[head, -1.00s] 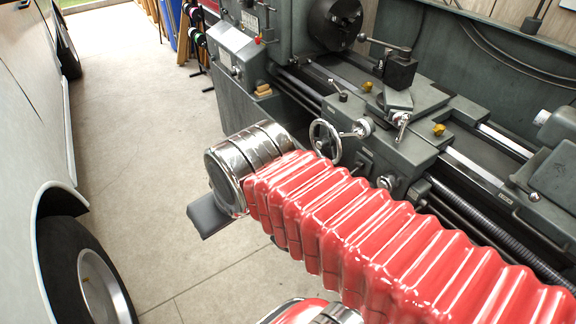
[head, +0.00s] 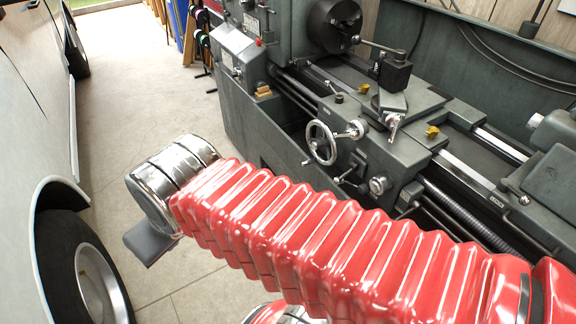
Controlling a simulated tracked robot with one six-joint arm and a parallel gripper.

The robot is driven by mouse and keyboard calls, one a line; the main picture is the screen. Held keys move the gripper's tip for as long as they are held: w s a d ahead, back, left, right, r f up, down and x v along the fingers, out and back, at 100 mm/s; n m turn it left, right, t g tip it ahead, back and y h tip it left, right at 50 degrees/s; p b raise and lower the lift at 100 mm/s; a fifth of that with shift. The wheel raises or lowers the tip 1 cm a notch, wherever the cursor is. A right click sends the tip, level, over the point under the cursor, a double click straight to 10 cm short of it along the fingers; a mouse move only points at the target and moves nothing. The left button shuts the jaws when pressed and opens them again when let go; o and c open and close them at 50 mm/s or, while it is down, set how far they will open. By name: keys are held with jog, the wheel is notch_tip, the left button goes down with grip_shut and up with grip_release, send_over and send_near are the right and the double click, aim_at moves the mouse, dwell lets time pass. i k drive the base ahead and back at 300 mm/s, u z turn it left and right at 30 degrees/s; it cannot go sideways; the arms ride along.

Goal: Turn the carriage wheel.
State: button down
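The carriage wheel (head: 320,142) is a metal handwheel with a rim and spokes on the front of the lathe carriage (head: 395,145). It is fully in view and nothing touches it. My arm, in a red ribbed sleeve, crosses the front of the picture. Its chrome end section lies to the left of the wheel and nearer to me. A grey part of my gripper (head: 152,243) shows below the chrome section, well apart from the wheel. The fingertips are not clearly visible, so I cannot tell whether they are open or shut.
The grey lathe bed (head: 470,185) runs to the lower right, with a tailstock (head: 545,165) at the right. A vehicle with a wheel (head: 85,270) stands close on the left. The concrete floor (head: 150,110) between them is clear.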

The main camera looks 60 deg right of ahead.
aim_at(326, 139)
jog(key=z, duration=0.05)
jog(key=i, duration=0.95)
jog(key=u, duration=0.05)
